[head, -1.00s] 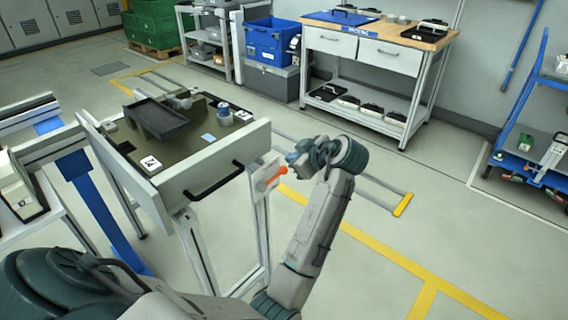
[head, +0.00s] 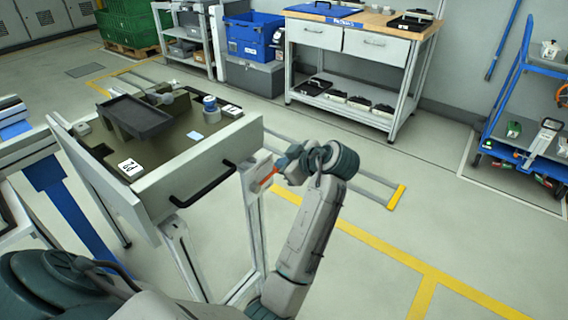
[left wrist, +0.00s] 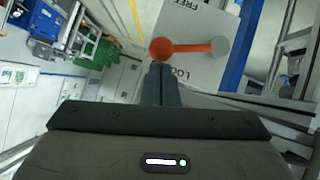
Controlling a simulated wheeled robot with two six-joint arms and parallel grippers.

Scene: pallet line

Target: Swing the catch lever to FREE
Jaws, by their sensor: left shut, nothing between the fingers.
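The catch lever (head: 268,177) is orange and sits on a pale plate on the drawer unit's side. In the left wrist view the lever (left wrist: 190,47) lies about level, its round knob at the left and its grey pivot at the right. The plate (left wrist: 193,68) reads FREE above the lever and LOCK, partly hidden, below it. My left gripper (head: 284,168) is beside the lever. In the left wrist view its fingers (left wrist: 161,70) are shut and empty, tips just below the knob; I cannot tell if they touch it. My right gripper is not in view.
The open drawer (head: 190,188) with a black handle (head: 203,184) stands left of the lever, holding a dark tray (head: 137,116). A workbench (head: 365,33) stands at the back, and a blue cart (head: 520,140) at the right. The floor between is mostly clear.

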